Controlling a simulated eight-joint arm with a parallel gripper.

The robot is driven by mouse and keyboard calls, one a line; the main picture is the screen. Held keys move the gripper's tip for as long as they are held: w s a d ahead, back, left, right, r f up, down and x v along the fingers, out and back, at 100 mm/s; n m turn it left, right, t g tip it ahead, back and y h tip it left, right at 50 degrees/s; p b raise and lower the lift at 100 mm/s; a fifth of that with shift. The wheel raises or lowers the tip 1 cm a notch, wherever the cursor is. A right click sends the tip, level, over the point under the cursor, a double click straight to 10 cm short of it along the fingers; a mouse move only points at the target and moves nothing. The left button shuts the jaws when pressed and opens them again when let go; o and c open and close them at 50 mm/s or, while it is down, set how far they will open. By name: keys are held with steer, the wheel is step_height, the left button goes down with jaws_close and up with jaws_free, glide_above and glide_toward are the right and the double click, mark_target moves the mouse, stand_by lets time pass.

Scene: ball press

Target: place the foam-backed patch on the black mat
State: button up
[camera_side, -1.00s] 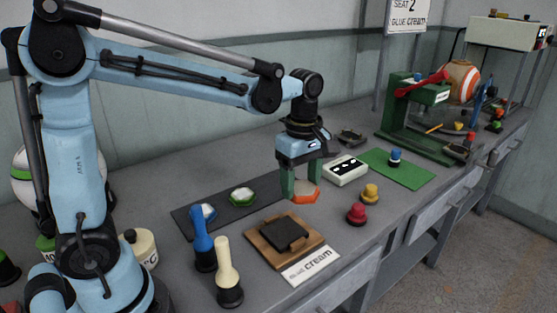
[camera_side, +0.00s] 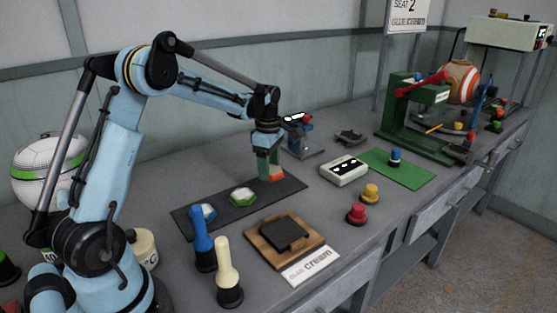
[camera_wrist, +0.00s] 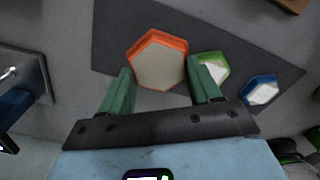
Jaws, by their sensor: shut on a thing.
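The foam-backed patch (camera_side: 277,174) is an orange-edged, many-sided piece held in my gripper (camera_side: 269,170). In the wrist view, the patch (camera_wrist: 158,64) shows a pale grey-beige face with an orange rim and sits between the two green fingers. The black mat (camera_side: 222,212) lies on the bench, and my gripper is over its right end in the side view. A green-rimmed patch (camera_side: 242,196) and a blue-rimmed patch (camera_side: 206,210) lie on the mat. The held patch is at or just above the mat; I cannot tell whether it touches.
A blue-handled tool (camera_side: 203,242) and a cream-handled one (camera_side: 226,270) stand in front of the mat, near a wooden board with a dark pad (camera_side: 284,234). A small stand (camera_side: 303,138) is behind my gripper. A white box (camera_side: 344,170) is to the right.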

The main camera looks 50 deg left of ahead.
mark_target(268, 187)
steer(key=shift+a+f, duration=0.4)
steer(key=shift+a, duration=0.2)
steer(key=shift+f, duration=2)
steer(key=shift+f, duration=0.15)
steer(key=o, duration=1)
